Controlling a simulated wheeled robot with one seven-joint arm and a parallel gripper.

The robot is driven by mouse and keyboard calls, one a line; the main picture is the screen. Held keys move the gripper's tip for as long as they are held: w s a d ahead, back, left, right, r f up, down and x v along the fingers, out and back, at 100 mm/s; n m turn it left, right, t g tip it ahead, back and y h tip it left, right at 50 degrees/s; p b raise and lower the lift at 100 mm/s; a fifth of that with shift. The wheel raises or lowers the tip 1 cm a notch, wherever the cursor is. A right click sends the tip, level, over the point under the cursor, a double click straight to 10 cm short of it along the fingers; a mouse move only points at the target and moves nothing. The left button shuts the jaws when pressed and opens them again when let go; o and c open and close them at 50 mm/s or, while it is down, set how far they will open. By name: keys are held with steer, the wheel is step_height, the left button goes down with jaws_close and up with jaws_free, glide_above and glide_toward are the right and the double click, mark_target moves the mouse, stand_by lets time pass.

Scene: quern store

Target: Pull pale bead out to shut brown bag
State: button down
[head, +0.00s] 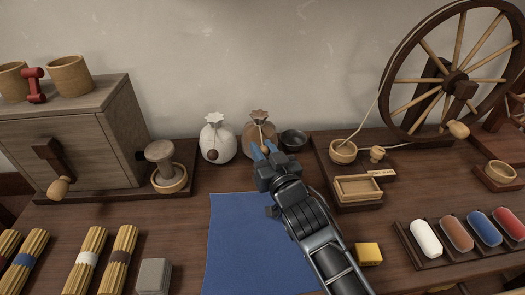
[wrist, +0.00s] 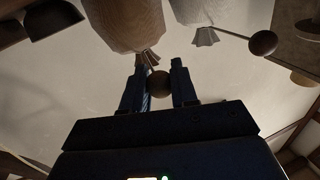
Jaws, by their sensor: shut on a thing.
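The brown bag (head: 258,135) stands at the back of the bench, with a frilled top above a narrowed neck. My gripper (head: 264,147) reaches to its front with blue fingers. In the wrist view, the brown bag (wrist: 125,22) hangs at the top of the picture, and the bead (wrist: 158,84) sits between my two fingertips (wrist: 160,80), close to the bag's neck. My gripper is shut on this bead, which looks dull brown in the shade there. The fingers mostly hide it in the head view. How tight the bag's mouth is cannot be told.
A white bag (head: 217,143) with a dark brown bead (head: 212,155) on a cord stands close to the left. A dark bowl (head: 293,139) is close to the right. A blue cloth (head: 245,240) lies in front, clear but for my arm above it.

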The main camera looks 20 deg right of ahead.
steer(key=shift+s, duration=0.1)
steer(key=c, duration=0.9)
jaws_free()
steer(key=shift+o, duration=0.2)
steer(key=s, duration=0.7)
steer(key=shift+s+a, duration=0.2)
steer(key=shift+s, duration=0.2)
